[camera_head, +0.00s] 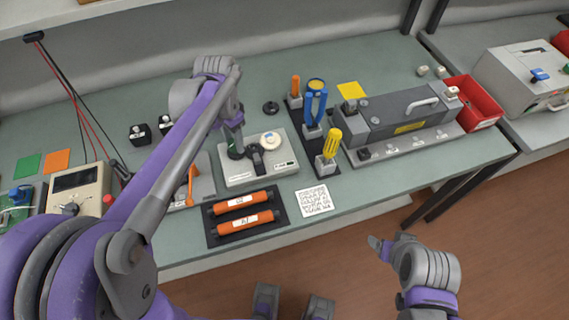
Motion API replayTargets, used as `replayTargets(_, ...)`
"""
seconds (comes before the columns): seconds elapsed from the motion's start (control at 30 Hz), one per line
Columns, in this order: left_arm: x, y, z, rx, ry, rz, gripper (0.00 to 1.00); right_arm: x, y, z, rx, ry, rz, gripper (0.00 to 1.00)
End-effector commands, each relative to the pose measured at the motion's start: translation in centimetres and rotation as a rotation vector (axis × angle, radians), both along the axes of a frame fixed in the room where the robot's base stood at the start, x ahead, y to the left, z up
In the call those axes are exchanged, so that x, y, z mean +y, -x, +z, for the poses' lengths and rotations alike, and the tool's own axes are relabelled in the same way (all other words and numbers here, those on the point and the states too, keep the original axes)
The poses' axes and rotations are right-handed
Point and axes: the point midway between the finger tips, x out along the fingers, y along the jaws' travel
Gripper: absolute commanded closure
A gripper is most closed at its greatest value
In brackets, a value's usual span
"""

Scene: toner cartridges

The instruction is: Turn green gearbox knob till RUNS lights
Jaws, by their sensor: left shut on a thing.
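The gearbox (262,176) is a pale grey box near the middle of the bench. Its green knob (234,154) is at the back left of its top, partly hidden by my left gripper (236,146). The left gripper reaches down from above and is shut on the green knob. A white round part (270,141) and a dark part sit to the right on the gearbox top. The label on its front is too small to read, and I cannot make out a lit lamp. My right gripper (380,248) is in front of the bench, away from everything; its jaws are unclear.
A black tray (214,238) with two orange cartridges lies in front of the gearbox. A white note (314,201) lies right of it. Blue and yellow-handled tools (332,145) stand right of the gearbox. A grey machine (405,112) and red bin (476,103) are farther right.

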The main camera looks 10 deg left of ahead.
Motion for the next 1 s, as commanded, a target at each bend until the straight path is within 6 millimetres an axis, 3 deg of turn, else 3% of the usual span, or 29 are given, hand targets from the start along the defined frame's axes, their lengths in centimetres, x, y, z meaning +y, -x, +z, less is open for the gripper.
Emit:
replayTargets(0.17, 0.0, 0.0, 0.0, 0.0, 0.0, -0.11, 0.91, 0.0, 0.0, 0.2, -0.001, 0.0, 0.0, 0.25)
replayTargets(0.43, 0.0, 0.0, 0.1, 0.0, 0.0, -0.505, 0.91, 0.0, -0.1, 0.6, -0.002, 0.0, 0.0, 0.25)
replayTargets(0.67, 0.0, 0.0, 0.0, 0.0, 0.0, -0.638, 0.91, 0.0, -0.1, 0.7, -0.003, 0.0, 0.0, 0.25)
replayTargets(1.0, 0.0, 0.0, 0.0, 0.001, -0.001, -1.105, 0.91, 0.0, -0.2, 1.1, -0.005, 0.0, 0.0, 0.25)
